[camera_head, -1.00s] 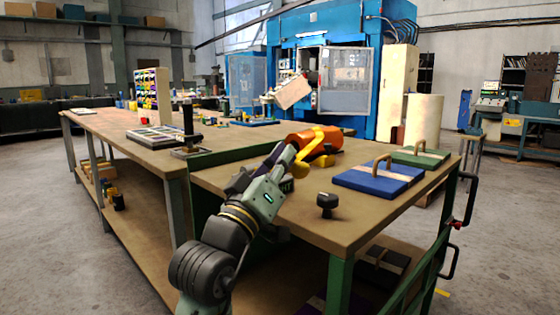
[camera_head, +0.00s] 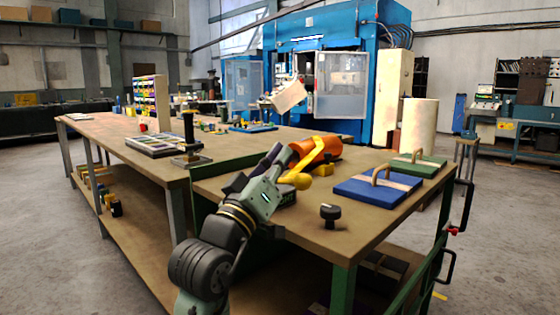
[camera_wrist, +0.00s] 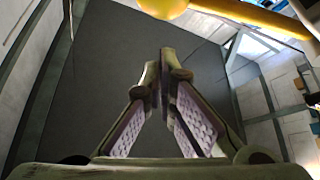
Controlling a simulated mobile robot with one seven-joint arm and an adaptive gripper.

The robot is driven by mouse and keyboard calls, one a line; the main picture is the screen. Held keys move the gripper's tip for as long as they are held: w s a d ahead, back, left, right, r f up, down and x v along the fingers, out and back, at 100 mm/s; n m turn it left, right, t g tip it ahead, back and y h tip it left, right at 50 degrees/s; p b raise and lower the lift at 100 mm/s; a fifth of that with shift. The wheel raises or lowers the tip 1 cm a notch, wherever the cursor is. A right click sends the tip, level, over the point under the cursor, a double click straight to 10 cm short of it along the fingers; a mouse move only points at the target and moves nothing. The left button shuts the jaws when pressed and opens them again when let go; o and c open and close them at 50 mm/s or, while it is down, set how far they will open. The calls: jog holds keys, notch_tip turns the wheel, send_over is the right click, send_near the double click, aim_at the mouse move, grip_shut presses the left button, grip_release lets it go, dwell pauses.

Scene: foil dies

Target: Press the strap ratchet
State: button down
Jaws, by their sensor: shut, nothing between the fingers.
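An orange roll (camera_head: 303,149) lies on the near bench top, with a yellow bar or strap (camera_head: 317,152) across it. The bar runs down towards a rounded yellow knob (camera_head: 299,181). This looks like the strap ratchet; its exact mechanism is too small to tell. In the wrist view the yellow knob (camera_wrist: 163,6) and yellow bar (camera_wrist: 250,16) show at the top edge, beyond my fingertips. My gripper (camera_head: 276,154) is shut and empty, just left of the knob and roll. In the wrist view my gripper's fingertips (camera_wrist: 161,72) come together. I cannot tell whether they touch the ratchet.
A black knob (camera_head: 330,214) stands at the bench's near edge. A blue pad (camera_head: 372,191) and a green pad (camera_head: 417,165), both with handles, lie to the right. A black upright post (camera_head: 189,135) stands left.

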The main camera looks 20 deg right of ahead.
jog(key=r+b+v, duration=0.1)
jog(key=v, duration=0.9)
jog(key=shift+a, duration=0.25)
